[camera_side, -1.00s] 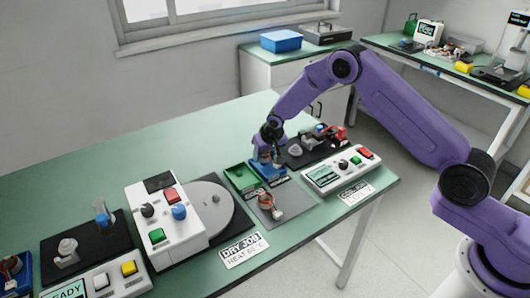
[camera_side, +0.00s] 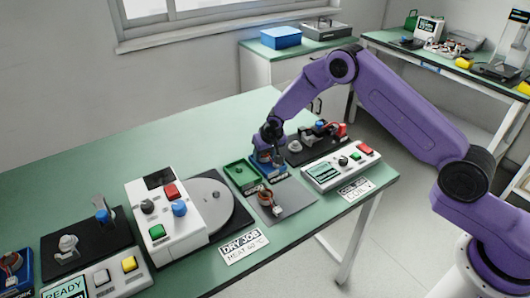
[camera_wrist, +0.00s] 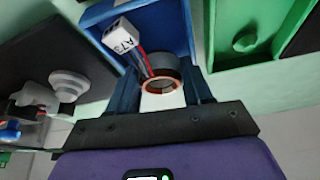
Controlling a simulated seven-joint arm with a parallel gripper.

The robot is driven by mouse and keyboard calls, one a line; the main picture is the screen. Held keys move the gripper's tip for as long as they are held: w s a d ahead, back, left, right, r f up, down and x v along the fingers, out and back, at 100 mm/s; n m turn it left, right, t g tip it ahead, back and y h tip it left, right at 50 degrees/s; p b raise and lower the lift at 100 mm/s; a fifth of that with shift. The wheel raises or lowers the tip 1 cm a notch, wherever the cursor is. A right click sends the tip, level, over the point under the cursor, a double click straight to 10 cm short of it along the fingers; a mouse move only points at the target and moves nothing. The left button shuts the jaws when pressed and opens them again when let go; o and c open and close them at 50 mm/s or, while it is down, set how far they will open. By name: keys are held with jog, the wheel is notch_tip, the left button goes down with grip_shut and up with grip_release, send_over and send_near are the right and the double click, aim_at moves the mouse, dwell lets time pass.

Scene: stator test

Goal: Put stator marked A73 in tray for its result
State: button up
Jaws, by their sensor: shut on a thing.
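The stator marked A73 (camera_wrist: 161,84) is a dark ring with copper windings, red and dark leads and a white connector (camera_wrist: 124,42) that bears the marking. My gripper (camera_wrist: 163,92) is shut on it, with one dark finger on each side. In the wrist view the stator is over the blue tray (camera_wrist: 92,15); I cannot tell whether it touches the tray floor. In the side view my gripper (camera_side: 270,146) is down at the blue tray (camera_side: 258,166), and the held stator is mostly hidden. The green tray (camera_side: 236,168) is beside it on the left, and empty in the wrist view (camera_wrist: 287,48).
A grey mat (camera_side: 293,197) in front carries another reddish part (camera_side: 266,200). A black test base (camera_side: 329,144) and a white control box (camera_side: 340,168) stand to the right. A round grey plate (camera_side: 205,204) and a white button unit (camera_side: 165,230) are left. The back-left table is clear.

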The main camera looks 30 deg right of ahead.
jog(key=o, duration=1.2)
jog(key=shift+o, duration=0.6)
jog(key=v, duration=1.5)
jog(key=shift+r, duration=0.4)
jog(key=shift+v, duration=0.9)
jog(key=shift+s+f, duration=0.15)
